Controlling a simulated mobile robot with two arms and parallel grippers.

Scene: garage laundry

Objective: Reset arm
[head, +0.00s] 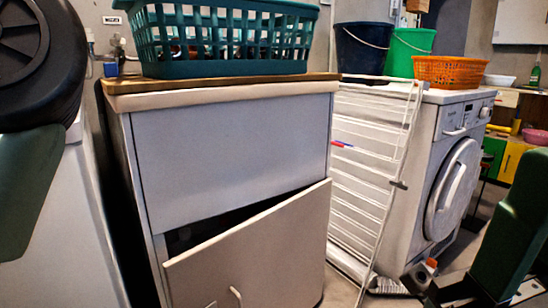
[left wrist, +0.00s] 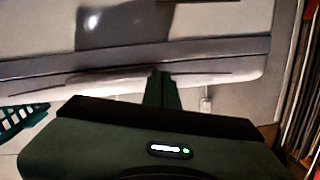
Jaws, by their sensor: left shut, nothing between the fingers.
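My left gripper (left wrist: 165,88) shows in the left wrist view, its green fingers together with nothing between them. It points toward a pale surface with a grey band and a white ledge. In the head view, a dark green part of my arm hangs at the left edge and another stands at the lower right.
A white cabinet (head: 225,150) has its lower door (head: 260,250) tilted ajar. A teal basket (head: 225,45) stands on its top. A folded drying rack (head: 365,165) leans beside the washing machine (head: 450,170). A large black wheel-like thing (head: 40,60) is at upper left.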

